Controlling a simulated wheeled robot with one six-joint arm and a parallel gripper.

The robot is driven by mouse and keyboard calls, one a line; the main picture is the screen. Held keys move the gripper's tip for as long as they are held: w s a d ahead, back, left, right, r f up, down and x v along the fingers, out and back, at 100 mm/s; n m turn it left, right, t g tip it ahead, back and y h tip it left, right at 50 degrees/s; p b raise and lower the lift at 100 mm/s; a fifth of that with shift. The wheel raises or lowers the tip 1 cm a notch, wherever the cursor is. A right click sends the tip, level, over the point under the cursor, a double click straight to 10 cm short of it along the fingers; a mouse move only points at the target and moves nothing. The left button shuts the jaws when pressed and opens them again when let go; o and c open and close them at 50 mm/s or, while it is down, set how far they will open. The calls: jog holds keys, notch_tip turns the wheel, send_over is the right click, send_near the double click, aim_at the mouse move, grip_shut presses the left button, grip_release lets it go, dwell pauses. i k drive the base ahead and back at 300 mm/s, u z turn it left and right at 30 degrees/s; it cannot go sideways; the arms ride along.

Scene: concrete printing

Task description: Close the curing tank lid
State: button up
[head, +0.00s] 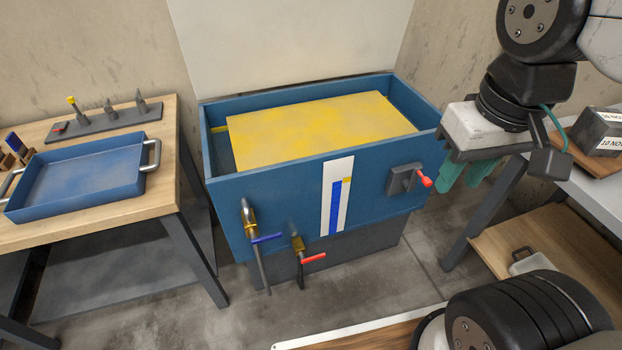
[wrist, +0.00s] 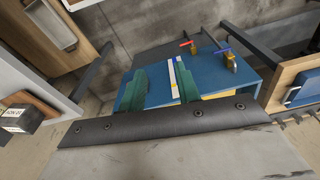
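The blue curing tank (head: 275,210) stands in the middle of the head view, its top open, with a flat yellow surface (head: 320,125) inside. A large pale panel (head: 290,45), which looks like the lid, stands upright along the tank's back edge. My gripper (head: 465,178) is beyond the tank's right front corner, pointing down, empty. In the wrist view, its two green fingers (wrist: 160,92) are spread apart, with the tank (wrist: 225,80) beyond them. The panel's hinge and the wrist view of the panel are hidden or unclear.
The tank front carries a red-tipped lever (head: 425,180), a level gauge (head: 337,195) and two taps (head: 297,250). A wooden table (head: 130,200) with a blue tray (head: 80,180) stands left. A grey bench (head: 595,185) with a dark block (head: 598,132) stands right. Floor before the tank is partly clear.

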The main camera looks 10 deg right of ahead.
aim_at(227, 48)
jog(key=u, duration=0.4)
jog(key=i, duration=1.1)
jog(key=z, duration=0.15)
